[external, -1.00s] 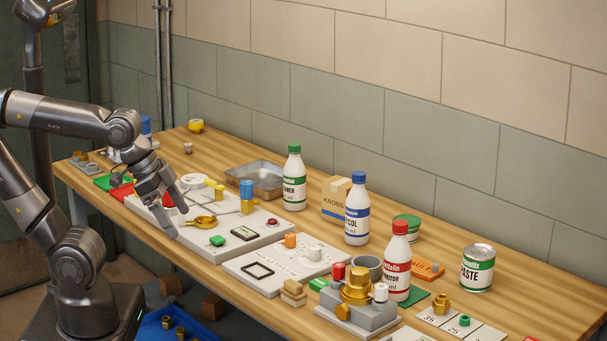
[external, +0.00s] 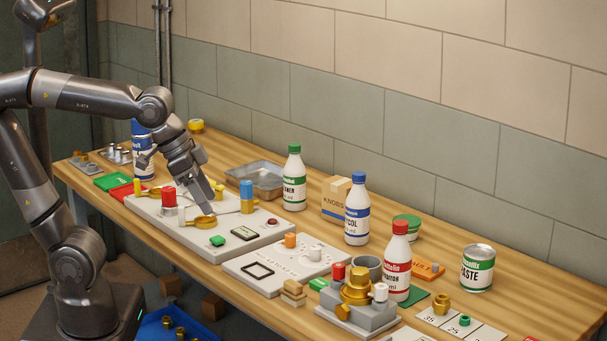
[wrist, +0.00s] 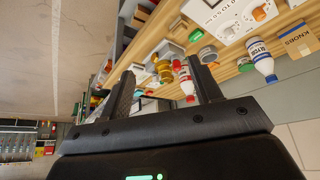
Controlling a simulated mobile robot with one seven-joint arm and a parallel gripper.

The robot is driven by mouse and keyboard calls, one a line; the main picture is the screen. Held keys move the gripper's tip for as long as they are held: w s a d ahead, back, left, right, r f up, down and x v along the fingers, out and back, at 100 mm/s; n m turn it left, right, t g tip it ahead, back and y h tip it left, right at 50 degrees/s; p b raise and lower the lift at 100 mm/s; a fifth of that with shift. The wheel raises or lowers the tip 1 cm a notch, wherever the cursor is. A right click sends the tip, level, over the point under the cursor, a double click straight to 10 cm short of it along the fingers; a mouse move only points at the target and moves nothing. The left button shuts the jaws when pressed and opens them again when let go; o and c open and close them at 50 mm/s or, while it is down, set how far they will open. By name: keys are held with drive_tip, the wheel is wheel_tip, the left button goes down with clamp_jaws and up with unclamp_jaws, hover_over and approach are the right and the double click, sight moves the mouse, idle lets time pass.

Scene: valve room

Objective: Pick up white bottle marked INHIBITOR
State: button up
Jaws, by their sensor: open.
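The white bottle with a red cap and red label (external: 397,268) stands upright near the front right of the bench. Its label is partly covered, but letters ending in "BITOR" show. It also shows in the wrist view (wrist: 186,82), between the fingers in the picture and some way off, beside the right finger. My gripper (external: 205,203) is open and empty, over the grey valve panel at the left of the bench, well left of the bottle. Its two fingers show spread in the wrist view (wrist: 165,82).
A brass valve on a grey block (external: 356,300) stands just in front of the bottle. A blue-capped bottle (external: 357,212) and green-capped bottle (external: 294,180) stand behind it to the left. A paste can (external: 477,270) is to its right, and a grey cup (external: 368,267) to its left.

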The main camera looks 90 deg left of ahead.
drive_tip(key=w+a+r+n, duration=0.1)
drive_tip(key=w+r, duration=0.2)
drive_tip(key=w, duration=0.7)
drive_tip(key=n+g+y, duration=0.2)
drive_tip(key=n, duration=0.3)
hover_over(397, 224)
drive_tip(key=s+d, duration=0.2)
wheel_tip(397, 224, down, 6)
drive_tip(key=r, duration=0.1)
drive_tip(key=x, duration=0.5)
drive_tip(key=shift+a+f, duration=0.3)
drive_tip(key=shift+a, duration=0.1)
drive_tip(key=x, duration=0.5)
drive_tip(key=shift+w+a, duration=0.3)
drive_tip(key=shift+w, duration=0.05)
clamp_jaws()
